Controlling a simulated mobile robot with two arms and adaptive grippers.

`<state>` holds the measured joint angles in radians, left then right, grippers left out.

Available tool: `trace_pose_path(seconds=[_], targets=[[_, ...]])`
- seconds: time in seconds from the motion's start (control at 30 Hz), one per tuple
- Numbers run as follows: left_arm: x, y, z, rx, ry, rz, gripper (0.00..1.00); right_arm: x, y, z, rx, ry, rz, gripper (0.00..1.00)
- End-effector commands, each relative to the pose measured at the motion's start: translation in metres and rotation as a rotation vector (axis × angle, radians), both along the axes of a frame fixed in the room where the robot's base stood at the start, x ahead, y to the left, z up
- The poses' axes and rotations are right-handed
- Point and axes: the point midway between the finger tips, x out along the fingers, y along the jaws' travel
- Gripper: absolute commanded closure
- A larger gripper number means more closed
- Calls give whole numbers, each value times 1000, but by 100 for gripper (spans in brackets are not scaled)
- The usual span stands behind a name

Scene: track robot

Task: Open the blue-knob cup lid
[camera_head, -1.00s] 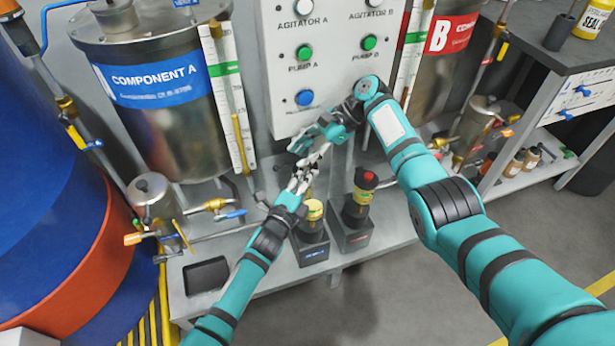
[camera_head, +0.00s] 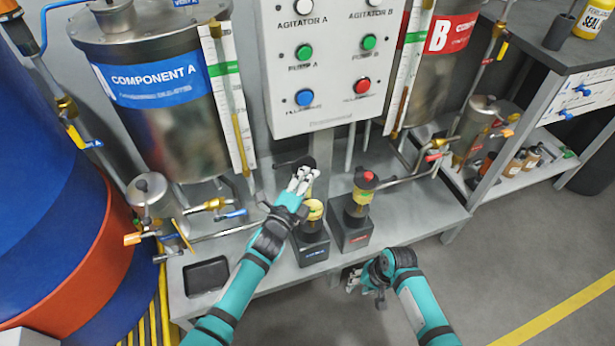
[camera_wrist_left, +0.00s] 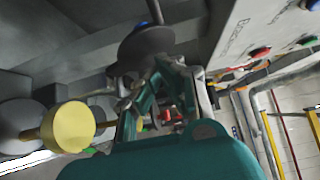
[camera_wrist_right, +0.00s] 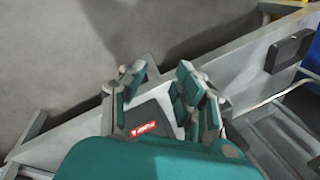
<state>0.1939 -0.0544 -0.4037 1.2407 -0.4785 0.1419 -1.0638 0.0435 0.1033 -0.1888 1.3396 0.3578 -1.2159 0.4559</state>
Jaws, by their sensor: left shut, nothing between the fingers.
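The left cup has a yellow body (camera_head: 314,209) on a dark base (camera_head: 310,248) with a blue label. A dark round lid (camera_head: 304,162) shows just beyond my left fingers. In the left wrist view the lid (camera_wrist_left: 148,45) is a dark disc with a small blue knob (camera_wrist_left: 141,27), close above the fingers. I cannot tell whether the lid is tilted or touched. My left gripper (camera_head: 301,180) is shut and empty above the cup; its fingers also show in the left wrist view (camera_wrist_left: 168,88). My right gripper (camera_head: 364,286) is open and empty, low in front of the bench.
A second cup with a red knob (camera_head: 366,178) stands to the right on a dark base. The control panel (camera_head: 330,75) hangs behind the cups. The Component A tank (camera_head: 160,125) is at the left. A black tray (camera_head: 206,277) lies on the bench. Floor is clear at the right.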

Motion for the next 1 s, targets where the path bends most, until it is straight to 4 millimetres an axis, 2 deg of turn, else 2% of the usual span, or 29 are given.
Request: trace_pose_path(seconds=[0.03,0.2,0.3,0.4,0.53,0.67,1.0], targets=[[0,0,0,0,0,0,100,-28,-5,-10,-39,-21,61,68],[0,0,0,0,0,0,100,-94,-26,-24,-174,-103,272,68],[0,0,0,0,0,0,100,-123,-35,-25,-238,-136,373,68],[0,0,0,0,0,0,100,-142,-42,-23,-283,-156,449,68],[0,0,0,0,-1,0,100,-154,-46,-19,-314,-172,501,68],[-1,0,-3,5,-15,0,100,-151,-47,-7,-324,-186,512,68],[-4,-2,-5,27,-89,0,100,-139,-46,63,-331,-221,496,68]])
